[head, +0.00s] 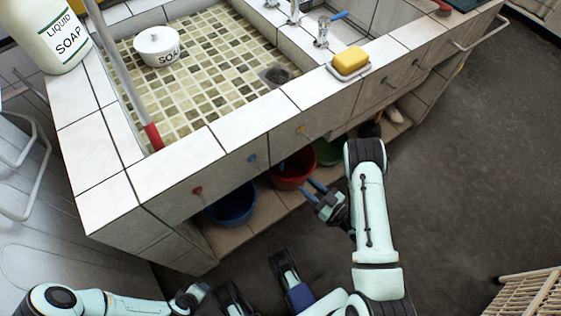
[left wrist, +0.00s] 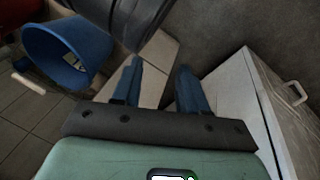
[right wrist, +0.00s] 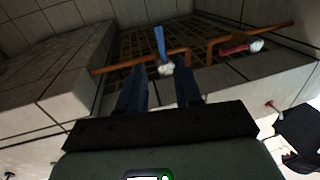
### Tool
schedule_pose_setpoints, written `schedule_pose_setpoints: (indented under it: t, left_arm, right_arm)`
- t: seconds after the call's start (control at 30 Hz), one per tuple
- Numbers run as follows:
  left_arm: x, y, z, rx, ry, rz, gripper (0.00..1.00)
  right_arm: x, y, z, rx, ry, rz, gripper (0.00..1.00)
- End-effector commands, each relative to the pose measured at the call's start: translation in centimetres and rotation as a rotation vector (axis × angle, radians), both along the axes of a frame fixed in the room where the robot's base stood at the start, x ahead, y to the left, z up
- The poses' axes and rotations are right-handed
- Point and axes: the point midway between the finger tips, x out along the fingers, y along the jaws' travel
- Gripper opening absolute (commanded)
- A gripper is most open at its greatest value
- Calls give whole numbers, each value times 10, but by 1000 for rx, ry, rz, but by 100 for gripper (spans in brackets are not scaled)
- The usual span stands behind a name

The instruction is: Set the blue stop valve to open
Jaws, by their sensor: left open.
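The blue stop valve (right wrist: 160,45) is on a copper pipe in the right wrist view. Its blue lever stands up in the picture, crosswise to the pipe, above a pale valve body. My right gripper (right wrist: 160,88) is open and empty, with the valve ahead of its fingertips and no contact visible. In the head view my right gripper (head: 318,190) is low beside the under-sink opening; the stop valve is hidden there. My left gripper (left wrist: 158,75) is open and empty in the left wrist view; in the head view it (head: 203,290) is low at the bottom left.
A red-levered valve (right wrist: 240,47) sits on the copper pipe to the right. Buckets in blue (head: 232,205) and red (head: 293,171) stand under the sink. A blue knob (head: 252,159) and a red knob (head: 197,190) are on the sink front.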

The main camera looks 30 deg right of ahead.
Motion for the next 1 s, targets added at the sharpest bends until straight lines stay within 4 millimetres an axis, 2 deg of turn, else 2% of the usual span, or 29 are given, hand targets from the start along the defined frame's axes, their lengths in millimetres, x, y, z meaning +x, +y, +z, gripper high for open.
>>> schedule_pose_setpoints:
  t: [0.27,0.6,0.8,1.0]
  left_arm:
    - [-21,3,-20,-4,69,4,43]
    - [-50,7,-44,-9,167,10,43]
    - [-59,8,-49,-11,199,13,43]
    - [-61,9,-50,-12,204,14,43]
  right_arm:
    - [40,14,-1,-3,-2,8,34]
    - [102,30,1,0,-4,2,34]
    - [119,34,1,-1,-1,0,34]
    - [122,34,1,0,0,-2,34]
